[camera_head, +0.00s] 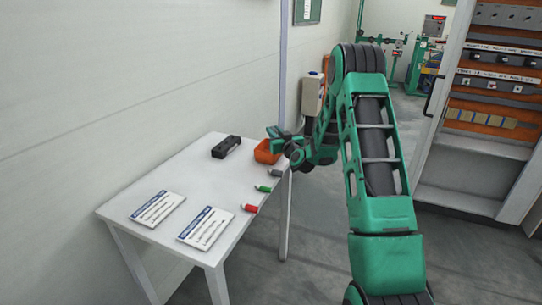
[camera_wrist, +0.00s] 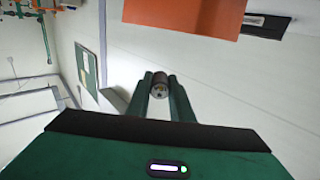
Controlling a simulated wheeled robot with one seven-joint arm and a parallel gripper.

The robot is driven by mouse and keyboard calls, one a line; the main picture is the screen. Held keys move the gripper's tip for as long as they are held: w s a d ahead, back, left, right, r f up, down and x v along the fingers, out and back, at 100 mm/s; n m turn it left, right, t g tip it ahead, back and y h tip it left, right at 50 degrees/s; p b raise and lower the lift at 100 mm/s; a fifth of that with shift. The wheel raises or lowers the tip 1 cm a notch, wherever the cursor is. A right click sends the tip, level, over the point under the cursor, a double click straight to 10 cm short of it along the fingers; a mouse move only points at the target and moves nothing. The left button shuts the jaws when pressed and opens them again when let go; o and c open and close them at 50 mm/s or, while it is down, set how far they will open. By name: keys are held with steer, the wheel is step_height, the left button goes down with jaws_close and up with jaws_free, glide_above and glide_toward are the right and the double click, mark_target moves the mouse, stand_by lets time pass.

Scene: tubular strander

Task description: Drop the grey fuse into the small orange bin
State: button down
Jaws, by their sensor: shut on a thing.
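My gripper (camera_head: 274,138) is above the far right part of the white table, beside the small orange bin (camera_head: 265,153). In the wrist view my gripper (camera_wrist: 160,84) has its two green fingers shut on a short grey-brown cylinder, seen end on, which looks like the grey fuse (camera_wrist: 160,87). The held piece cannot be made out in the head view. The orange bin also shows at the top of the wrist view (camera_wrist: 185,14), apart from the held piece. My arm hides part of the bin in the head view.
On the white table (camera_head: 182,176) lie a small grey piece (camera_head: 275,173), a green fuse (camera_head: 263,189), a red fuse (camera_head: 249,208), a black holder (camera_head: 226,147) and two printed cards (camera_head: 158,207). A wall runs behind the table. An open cabinet (camera_head: 490,110) stands at the right.

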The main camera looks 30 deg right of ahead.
steer(key=shift+f, duration=0.85)
steer(key=c, duration=1.5)
jaws_free()
steer(key=shift+s, duration=0.15)
steer(key=s, duration=0.3)
steer(key=s+a, duration=0.1)
steer(key=s, duration=0.6)
steer(key=shift+a, duration=0.15)
steer(key=shift+r, duration=0.15)
